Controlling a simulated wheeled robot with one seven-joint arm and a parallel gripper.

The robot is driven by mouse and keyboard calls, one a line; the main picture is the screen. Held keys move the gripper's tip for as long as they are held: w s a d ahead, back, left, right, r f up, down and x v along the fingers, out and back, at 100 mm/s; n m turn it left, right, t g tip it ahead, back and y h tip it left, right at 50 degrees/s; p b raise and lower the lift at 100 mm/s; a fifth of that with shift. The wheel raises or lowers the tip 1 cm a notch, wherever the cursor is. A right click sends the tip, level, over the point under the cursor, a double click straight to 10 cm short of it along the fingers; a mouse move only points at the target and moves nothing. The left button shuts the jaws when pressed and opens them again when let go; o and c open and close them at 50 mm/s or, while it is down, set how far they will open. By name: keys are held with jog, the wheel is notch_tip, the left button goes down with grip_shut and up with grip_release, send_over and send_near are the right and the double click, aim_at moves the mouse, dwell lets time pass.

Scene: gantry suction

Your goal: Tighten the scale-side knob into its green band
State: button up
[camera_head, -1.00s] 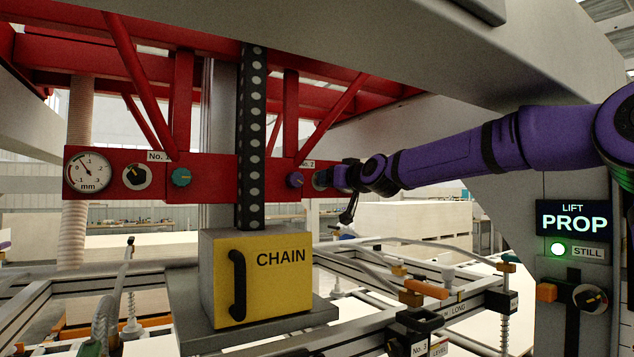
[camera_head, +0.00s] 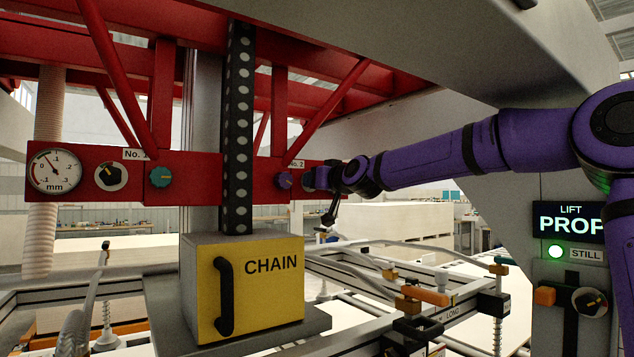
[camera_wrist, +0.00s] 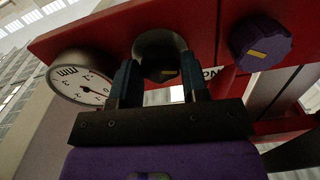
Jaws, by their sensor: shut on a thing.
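My gripper (camera_head: 311,178) reaches in from the right to the right end of a red beam, just right of the purple knob (camera_head: 284,181). In the wrist view, its two blue fingers (camera_wrist: 160,80) are shut on a dark knob (camera_wrist: 162,72) with a small yellow mark, set in a round grey collar. The purple knob (camera_wrist: 262,42) stands clear beside it. A white gauge marked mm (camera_wrist: 82,80) sits on the knob's other side, upside down in this view, its lower edge near a finger. I cannot make out a green band around the gripped knob.
The beam's left end carries another mm gauge (camera_head: 54,171), a black knob (camera_head: 111,176) and a teal knob (camera_head: 160,176). A yellow CHAIN box (camera_head: 262,290) stands in front, below a dark perforated column (camera_head: 238,130). The LIFT panel (camera_head: 570,222) reads STILL with a green lamp.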

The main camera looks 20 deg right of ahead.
jog(key=m, duration=0.5)
dwell(0.4)
jog(key=o, duration=0.9)
jog(key=shift+d, duration=0.1)
jog(key=shift+s, duration=0.1)
jog(key=shift+v, duration=5.3)
